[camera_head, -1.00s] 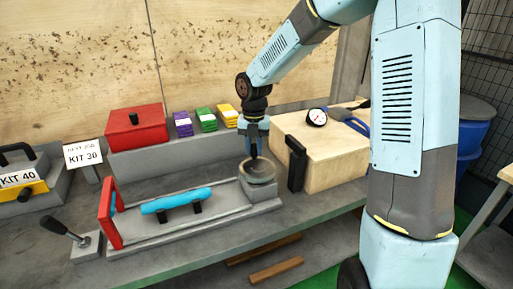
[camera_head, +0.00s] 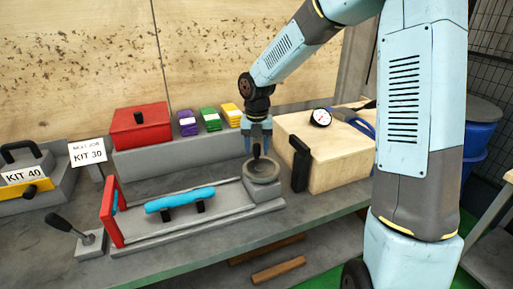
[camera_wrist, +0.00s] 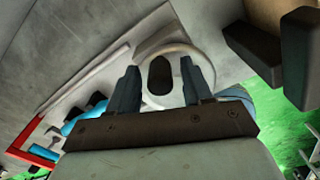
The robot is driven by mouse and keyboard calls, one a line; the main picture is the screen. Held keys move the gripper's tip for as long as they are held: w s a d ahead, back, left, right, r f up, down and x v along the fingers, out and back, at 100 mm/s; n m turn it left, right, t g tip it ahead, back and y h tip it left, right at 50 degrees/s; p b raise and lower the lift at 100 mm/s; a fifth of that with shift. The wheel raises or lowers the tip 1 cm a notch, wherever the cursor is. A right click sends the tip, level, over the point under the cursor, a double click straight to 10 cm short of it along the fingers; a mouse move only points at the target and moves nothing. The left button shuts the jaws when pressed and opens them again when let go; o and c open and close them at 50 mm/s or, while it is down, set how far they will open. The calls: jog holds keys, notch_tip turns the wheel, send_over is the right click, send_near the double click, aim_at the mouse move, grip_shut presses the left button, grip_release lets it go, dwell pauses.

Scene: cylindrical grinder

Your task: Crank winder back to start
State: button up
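The winder is a round grey dish-like wheel (camera_head: 262,171) with a dark upright knob (camera_head: 256,150), at the right end of a grey slide bed (camera_head: 180,235). My gripper (camera_head: 258,148) points down over the wheel. In the wrist view, the gripper (camera_wrist: 160,85) is open, with one finger on each side of the dark knob (camera_wrist: 160,76) and a small gap visible on both sides. The pale wheel rim (camera_wrist: 183,50) shows around it. A blue bar (camera_head: 180,199) on dark supports and a red upright frame (camera_head: 112,212) stand along the bed to the left.
A wooden box (camera_head: 335,160) with a black handle (camera_head: 300,163) and a dial gauge (camera_head: 321,118) stands close right of my gripper. A red box (camera_head: 140,128) and coloured stacks (camera_head: 209,118) sit behind. A black-knobbed lever (camera_head: 75,235) is at front left.

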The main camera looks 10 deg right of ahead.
notch_tip(320, 180, up, 14)
jog(key=shift+f, duration=0.15)
dwell(0.7)
jog(key=s+d+r+m+t, duration=0.1)
jog(key=s+d+m+t, duration=0.1)
jog(key=s+d+m, duration=0.3)
jog(key=s+d+r+m+t, duration=0.1)
jog(key=s+d+m, duration=0.4)
jog(key=s+m, duration=0.8)
jog(key=s+d+r+m+t, duration=0.2)
jog(key=s+d+m, duration=0.3)
jog(key=s+m, duration=0.4)
jog(key=r+m, duration=0.1)
jog(key=m, duration=0.6)
jog(key=shift+s+d+r+m+t, duration=0.25)
jog(key=shift+s+m+t, duration=0.05)
jog(key=shift+s, duration=0.05)
